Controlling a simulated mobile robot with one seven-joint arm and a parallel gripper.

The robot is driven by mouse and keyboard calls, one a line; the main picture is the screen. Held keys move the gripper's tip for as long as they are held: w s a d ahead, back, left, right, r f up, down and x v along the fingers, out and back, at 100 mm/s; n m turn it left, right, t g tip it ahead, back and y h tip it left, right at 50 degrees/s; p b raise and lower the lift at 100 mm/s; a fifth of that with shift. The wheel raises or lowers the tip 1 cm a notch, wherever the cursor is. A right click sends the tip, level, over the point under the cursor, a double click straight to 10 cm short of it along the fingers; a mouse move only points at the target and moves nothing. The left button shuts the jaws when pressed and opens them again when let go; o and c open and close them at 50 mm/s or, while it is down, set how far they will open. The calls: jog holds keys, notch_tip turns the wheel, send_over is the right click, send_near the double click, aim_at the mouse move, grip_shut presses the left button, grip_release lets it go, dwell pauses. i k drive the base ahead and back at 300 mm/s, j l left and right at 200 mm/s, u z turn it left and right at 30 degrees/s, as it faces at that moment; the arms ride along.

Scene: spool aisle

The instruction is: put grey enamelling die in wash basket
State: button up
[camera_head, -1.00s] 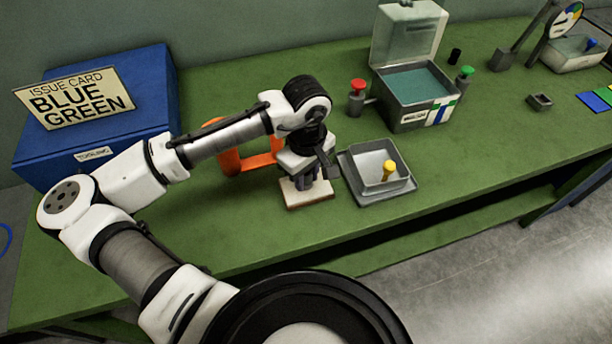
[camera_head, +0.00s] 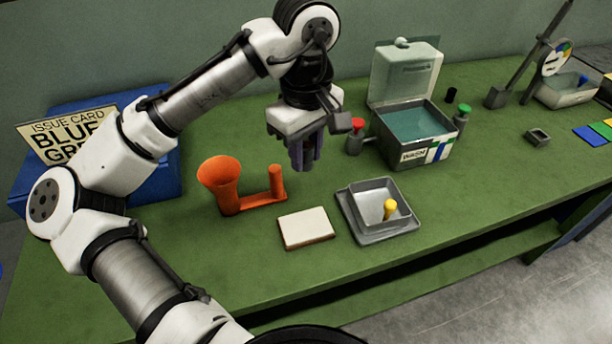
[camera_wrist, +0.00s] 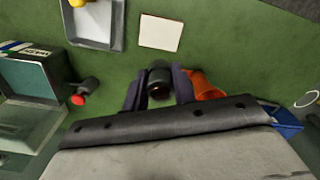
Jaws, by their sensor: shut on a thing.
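My gripper (camera_head: 303,158) is raised above the bench and shut on a dark grey round piece, which I take to be the grey enamelling die. In the wrist view the die (camera_wrist: 158,80) shows between the two fingers (camera_wrist: 157,95), with a dark opening at its end. In the head view the fingers mostly hide it. The wash basket (camera_head: 428,153) is a grey box marked WASH, with its lid raised at the back and a teal inside. It stands to the right of my gripper, and it also shows at the left of the wrist view (camera_wrist: 35,78).
A cream pad (camera_head: 306,228) lies bare on the green bench. Beside it are a grey tray (camera_head: 360,231) with a yellow-topped peg and an orange funnel-shaped holder (camera_head: 226,190). Red-topped (camera_head: 357,135) and green-topped (camera_head: 462,115) posts flank the box. A blue case stands left.

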aim_at(373, 204)
jog(key=l+u, duration=0.35)
jog(key=l, duration=0.25)
jog(key=l+u, duration=0.4)
jog(key=l, duration=0.2)
jog(key=l+u, duration=0.35)
jog(key=l, duration=0.25)
jog(key=k, duration=0.05)
